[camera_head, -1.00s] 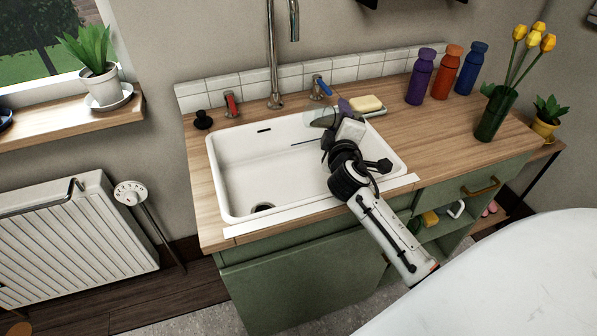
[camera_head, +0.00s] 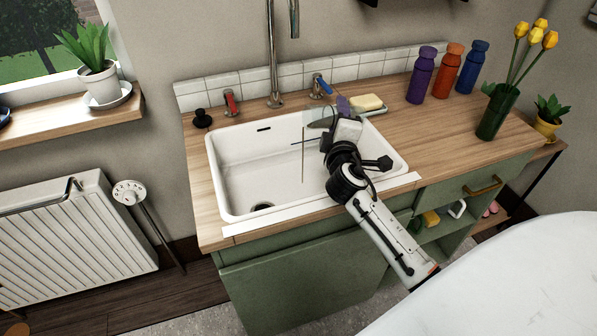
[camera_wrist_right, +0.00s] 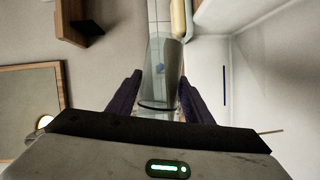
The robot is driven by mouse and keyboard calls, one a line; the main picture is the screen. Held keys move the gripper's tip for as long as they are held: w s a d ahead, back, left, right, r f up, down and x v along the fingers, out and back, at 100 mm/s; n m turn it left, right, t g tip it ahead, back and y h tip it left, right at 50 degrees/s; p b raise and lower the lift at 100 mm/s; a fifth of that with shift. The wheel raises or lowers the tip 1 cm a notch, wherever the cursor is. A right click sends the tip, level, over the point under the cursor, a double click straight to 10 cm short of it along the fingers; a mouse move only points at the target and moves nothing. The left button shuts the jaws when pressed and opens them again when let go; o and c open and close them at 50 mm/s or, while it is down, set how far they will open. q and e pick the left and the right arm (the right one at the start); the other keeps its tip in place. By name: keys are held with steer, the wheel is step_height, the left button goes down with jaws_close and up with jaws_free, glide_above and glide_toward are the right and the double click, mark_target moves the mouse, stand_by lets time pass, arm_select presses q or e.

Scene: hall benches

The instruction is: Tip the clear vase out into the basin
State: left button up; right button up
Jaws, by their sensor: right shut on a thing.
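My right gripper (camera_head: 335,123) is over the right part of the white basin (camera_head: 240,172), shut on the clear vase (camera_head: 316,118). The vase is see-through and hard to make out. It is tipped over with its mouth end to the left, above the basin. A thin brownish stream (camera_head: 303,160) falls from that end into the basin. In the right wrist view the vase (camera_wrist_right: 163,65) sits between the two dark fingers, and a short bit of the stream (camera_wrist_right: 270,131) shows at the right. My left gripper is not in view.
A tall tap (camera_head: 272,60) with a red handle (camera_head: 231,103) and a blue handle (camera_head: 321,86) stands behind the basin. A yellow soap (camera_head: 366,102) lies in a dish close behind the gripper. Bottles (camera_head: 421,76) and a green tulip vase (camera_head: 497,112) stand right.

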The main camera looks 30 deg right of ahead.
steer(key=shift+r+n, duration=0.15)
steer(key=shift+n, duration=0.15)
steer(key=shift+r, duration=0.2)
stand_by(0.4)
steer(key=shift+a+r+n, duration=0.1)
steer(key=shift+r+n, duration=0.05)
steer(key=shift+n, duration=0.25)
steer(key=shift+r+t+b, duration=0.1)
steer(key=shift+t+b, duration=0.2)
steer(key=shift+b, duration=0.1)
